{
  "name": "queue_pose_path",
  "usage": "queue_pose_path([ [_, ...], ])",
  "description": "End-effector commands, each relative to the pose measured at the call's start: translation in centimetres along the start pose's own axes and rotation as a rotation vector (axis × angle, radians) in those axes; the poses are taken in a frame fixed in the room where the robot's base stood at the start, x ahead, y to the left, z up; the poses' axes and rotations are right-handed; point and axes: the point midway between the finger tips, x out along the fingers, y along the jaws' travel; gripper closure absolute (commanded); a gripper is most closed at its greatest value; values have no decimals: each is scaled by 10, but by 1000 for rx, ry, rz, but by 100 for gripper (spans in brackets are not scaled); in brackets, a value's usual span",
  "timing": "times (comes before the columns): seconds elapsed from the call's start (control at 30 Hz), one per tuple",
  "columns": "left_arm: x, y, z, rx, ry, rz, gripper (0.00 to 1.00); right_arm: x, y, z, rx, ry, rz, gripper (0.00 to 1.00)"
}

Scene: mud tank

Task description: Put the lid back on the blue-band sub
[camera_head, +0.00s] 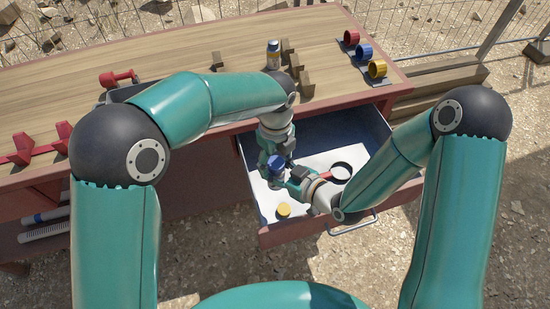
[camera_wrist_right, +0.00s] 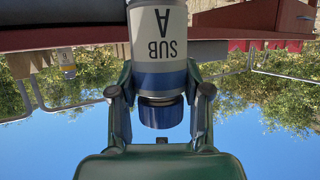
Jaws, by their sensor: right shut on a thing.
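The blue-band sub (camera_wrist_right: 160,62) is a white bottle marked "SUB A" in the right wrist view, which is upside down. A dark blue lid (camera_wrist_right: 161,113) sits against its blue-band end. I cannot tell whether it is fully seated. My right gripper (camera_wrist_right: 160,90) has a finger on each side of the bottle near the band and is shut on it. In the head view, the blue lid (camera_head: 276,162) shows on top, above the open drawer. My left gripper (camera_head: 272,151) is close behind it. Its fingers are mostly hidden, so its opening is unclear.
Another bottle (camera_head: 273,55) stands on the workbench (camera_head: 170,66) near brown blocks (camera_head: 291,60). Red, blue (camera_head: 363,52) and yellow rings stand at the back right.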

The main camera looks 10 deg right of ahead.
Motion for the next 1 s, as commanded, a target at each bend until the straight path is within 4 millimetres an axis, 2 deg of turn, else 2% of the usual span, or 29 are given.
queue_pose_path([
  [0.27, -5, -1, 0, 0, 0, -1, 31, 0, 0, -2, -2, 4, 1, 100],
  [0.6, -42, -1, -1, 0, 1, -1, 31, 0, 0, -2, -2, 5, 1, 100],
  [0.9, -45, 0, -1, 0, 1, 1, 31, 0, 0, -2, -2, 5, 1, 100],
  [0.93, -45, 0, -1, 0, 1, 1, 35, 0, 0, -2, -2, 5, 1, 100],
  [1.0, -45, 0, -1, -6, 1, 1, 35, 0, 0, -2, -2, 5, 0, 100],
])
